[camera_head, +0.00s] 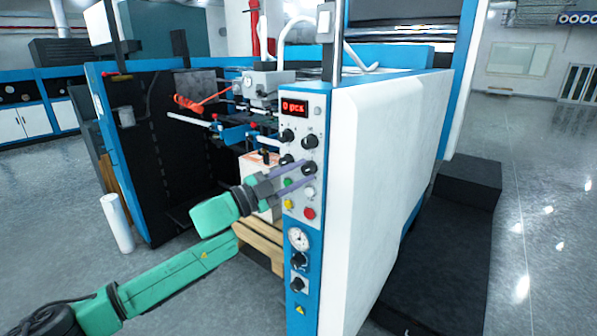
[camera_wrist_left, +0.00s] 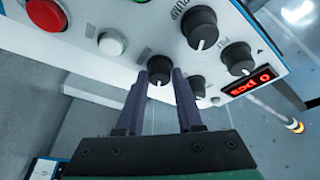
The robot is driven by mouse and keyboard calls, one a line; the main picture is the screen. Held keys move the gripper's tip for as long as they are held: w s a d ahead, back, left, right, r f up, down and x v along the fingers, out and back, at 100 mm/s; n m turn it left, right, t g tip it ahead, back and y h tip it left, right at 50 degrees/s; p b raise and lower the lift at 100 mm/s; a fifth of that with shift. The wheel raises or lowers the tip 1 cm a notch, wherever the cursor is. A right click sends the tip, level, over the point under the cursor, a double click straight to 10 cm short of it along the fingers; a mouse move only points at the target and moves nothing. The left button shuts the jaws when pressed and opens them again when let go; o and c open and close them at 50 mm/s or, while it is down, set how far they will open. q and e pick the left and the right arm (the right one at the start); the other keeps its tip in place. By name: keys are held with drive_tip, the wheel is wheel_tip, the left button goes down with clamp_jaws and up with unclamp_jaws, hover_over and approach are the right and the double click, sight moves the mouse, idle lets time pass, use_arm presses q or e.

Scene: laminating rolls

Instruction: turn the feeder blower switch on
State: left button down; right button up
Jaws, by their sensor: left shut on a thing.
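The control panel (camera_head: 303,125) is a narrow blue-edged column with several black rotary switches. My left gripper (camera_head: 305,168) reaches it from the left, its two purple-grey fingers level with the lower right black rotary switch (camera_head: 310,169). In the left wrist view, the fingers of my left gripper (camera_wrist_left: 161,80) are shut on this black rotary switch (camera_wrist_left: 159,65), one on each side. Its white pointer mark faces the fingers' base. Its label is not readable, so the name of the switch cannot be confirmed. My right gripper is not in view.
Close by are a switch marked PUMP (camera_wrist_left: 200,28), another black knob (camera_wrist_left: 238,58), a white button (camera_wrist_left: 111,44) and a red button (camera_wrist_left: 46,14). The red display (camera_head: 294,106) sits above. A wooden pallet (camera_head: 262,242) lies behind my forearm. A white cylinder (camera_head: 117,223) stands on the floor left.

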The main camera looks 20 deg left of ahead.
use_arm(q)
drive_tip(key=c, duration=0.5)
unclamp_jaws()
drive_tip(key=shift+c, duration=0.2)
drive_tip(key=shift+f, duration=0.1)
drive_tip(key=b+v, duration=1.4)
drive_tip(key=b, duration=0.5)
drive_tip(key=shift+b, duration=0.4)
drive_tip(key=shift+a, duration=0.25)
